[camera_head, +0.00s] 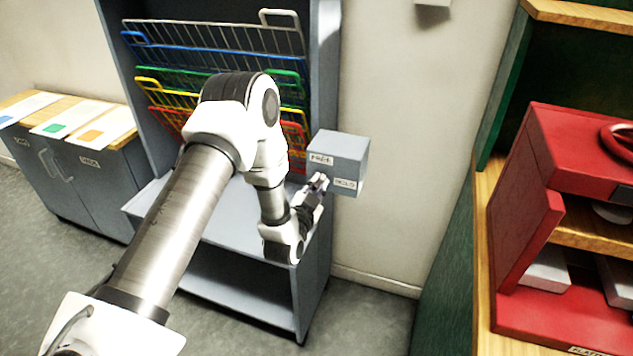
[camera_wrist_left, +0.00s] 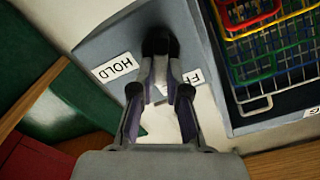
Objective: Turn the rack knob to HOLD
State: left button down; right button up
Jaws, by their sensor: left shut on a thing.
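In the left wrist view the HOLD label (camera_wrist_left: 115,68) lies left of my fingers, and a partly covered label (camera_wrist_left: 193,77) reading FF lies right. My left gripper (camera_head: 321,182) is at the box face, its fingers (camera_wrist_left: 160,45) closed together on the rack knob. The fingers hide the knob, so I cannot tell where it points. My right gripper is out of view.
The grey-blue rack (camera_head: 322,50) holds blue, green, yellow and red wire shelves behind my arm. A low cabinet (camera_head: 85,175) with coloured cards stands at left. A red unit (camera_head: 575,150) stands at right. Bare wall (camera_head: 410,130) lies right of the box.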

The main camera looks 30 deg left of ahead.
pick_arm(q)
jog(key=shift+d+f+m+p, duration=0.2)
jog(key=shift+m+p, duration=0.45)
jog(key=shift+m, duration=1.35)
jog(key=shift+d+f+m+p, duration=0.2)
jog(key=shift+m+p, duration=0.45)
jog(key=shift+m, duration=1.35)
jog(key=shift+f+m+p, duration=0.3)
jog(key=shift+m+p, duration=0.35)
jog(key=shift+m, duration=1.35)
jog(key=c, duration=1.2)
grip_release()
jog(key=shift+w, duration=0.1)
jog(key=shift+o, duration=0.2)
jog(key=v, duration=0.7)
jog(key=shift+s, duration=0.25)
